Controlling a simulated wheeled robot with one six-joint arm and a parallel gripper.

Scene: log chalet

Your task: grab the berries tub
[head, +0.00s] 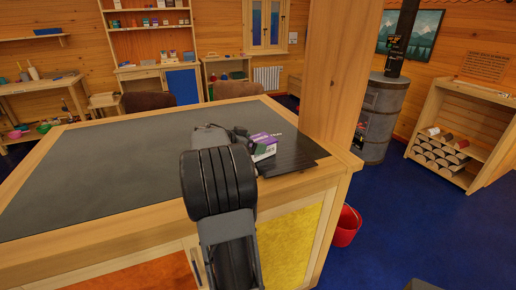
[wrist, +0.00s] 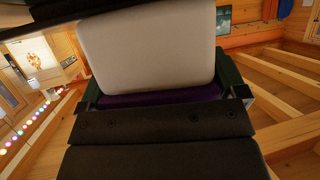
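A small white and purple tub (head: 263,146), which I take to be the berries tub, is at the right end of the grey-topped counter. Its label is too small to read. My gripper (head: 242,139) is right beside it, partly hidden behind my own arm. In the wrist view a large white face with purple below it, probably the tub (wrist: 148,50), fills the middle, very near the camera. Dark gripper parts lie above and below it. Whether they press on it cannot be told, nor whether the tub touches the counter.
The counter (head: 110,170) is mostly bare to the left of my arm. A dark flat slab (head: 292,157) lies under or beside the tub. A wooden post (head: 338,75) rises close behind. A red bucket (head: 346,226) stands on the blue floor at the right.

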